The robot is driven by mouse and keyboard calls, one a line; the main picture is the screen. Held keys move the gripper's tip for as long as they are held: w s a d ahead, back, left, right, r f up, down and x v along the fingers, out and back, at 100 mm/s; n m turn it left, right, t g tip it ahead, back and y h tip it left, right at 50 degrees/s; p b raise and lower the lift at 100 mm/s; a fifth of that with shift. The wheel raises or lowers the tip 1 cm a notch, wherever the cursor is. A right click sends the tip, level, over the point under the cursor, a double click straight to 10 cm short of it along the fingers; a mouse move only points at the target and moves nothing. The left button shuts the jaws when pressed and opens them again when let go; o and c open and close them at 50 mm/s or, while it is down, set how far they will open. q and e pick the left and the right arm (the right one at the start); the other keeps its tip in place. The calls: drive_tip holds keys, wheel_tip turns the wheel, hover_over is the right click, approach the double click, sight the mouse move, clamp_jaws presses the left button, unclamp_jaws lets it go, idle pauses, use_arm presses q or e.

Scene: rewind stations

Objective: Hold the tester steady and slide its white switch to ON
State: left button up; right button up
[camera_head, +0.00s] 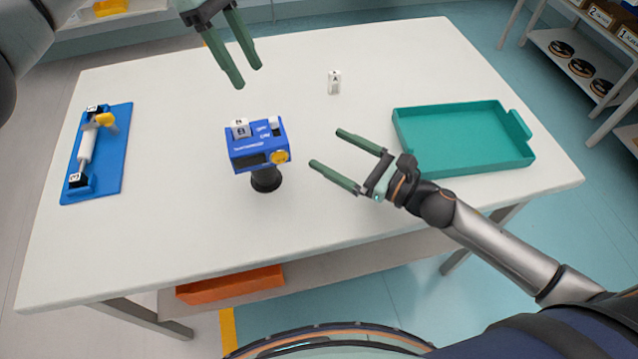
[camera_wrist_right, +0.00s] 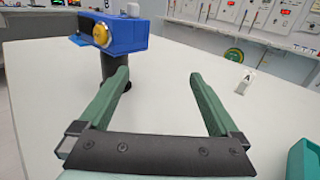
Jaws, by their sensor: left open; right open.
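The blue tester (camera_head: 258,149) stands on a dark round stand (camera_head: 265,180) in the middle of the white table. Its white switch (camera_head: 274,124) is on the top, beside the ON/OFF lettering, and a yellow knob (camera_head: 281,157) is on its front. The right wrist view also shows the tester (camera_wrist_right: 122,38) at upper left, with the white switch (camera_wrist_right: 133,9) on top. My left gripper (camera_head: 241,77) is open and empty, above and behind the tester. My right gripper (camera_head: 327,149) is open and empty, to the right of the tester, its fingers pointing toward it and apart from it.
A green tray (camera_head: 465,142) lies at the right. A small white labelled block (camera_head: 334,82) stands behind. A blue board with a white cylinder (camera_head: 122,150) lies at the left. An orange bin (camera_head: 230,284) is on the lower shelf. Table space around the tester is clear.

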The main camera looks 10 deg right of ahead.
sight(261, 161)
drive_tip(key=shift+n+g+y, duration=0.4)
drive_tip(key=shift+g+y, duration=0.4)
drive_tip(key=s+a, duration=0.1)
drive_tip(key=s+a+f, duration=0.1)
drive_tip(key=s+a, duration=0.2)
drive_tip(key=s, duration=0.1)
drive_tip(key=shift+a+f, duration=0.3)
drive_tip(key=shift+f, duration=0.1)
drive_tip(key=shift+a, duration=0.25)
drive_tip(key=x, duration=1.2)
drive_tip(key=shift+f, duration=0.1)
